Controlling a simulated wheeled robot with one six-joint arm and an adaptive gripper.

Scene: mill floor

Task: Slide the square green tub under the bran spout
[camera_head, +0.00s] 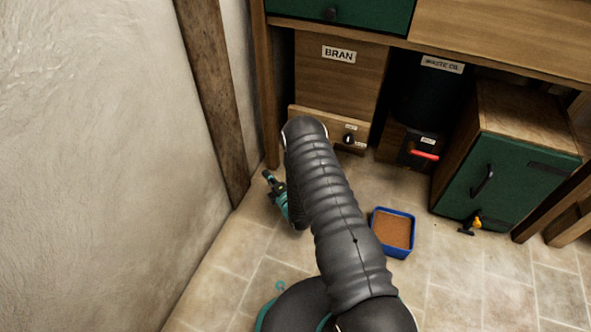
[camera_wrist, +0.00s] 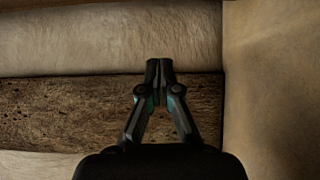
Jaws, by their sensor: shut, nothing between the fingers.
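The wooden bin marked BRAN (camera_head: 340,80) stands under the bench. A lower panel (camera_head: 315,124) on its front carries a black knob (camera_head: 349,139); my arm hides part of the area below, and I cannot make out a spout opening. No square green tub shows in either view. A square blue tub (camera_head: 394,230) with brown contents stands on the floor right of my arm. My gripper (camera_head: 268,176) is near the wooden post at the left wall, left of the bin. In the wrist view my gripper (camera_wrist: 159,67) is shut and empty, with its fingertips together.
A dark drum with a white label (camera_head: 442,65) and red lever (camera_head: 425,155) stands right of the bin. A green-doored cabinet (camera_head: 505,170) is further right, with a small yellow and black object (camera_head: 471,222) before it. The tiled floor (camera_head: 475,275) at front right is clear.

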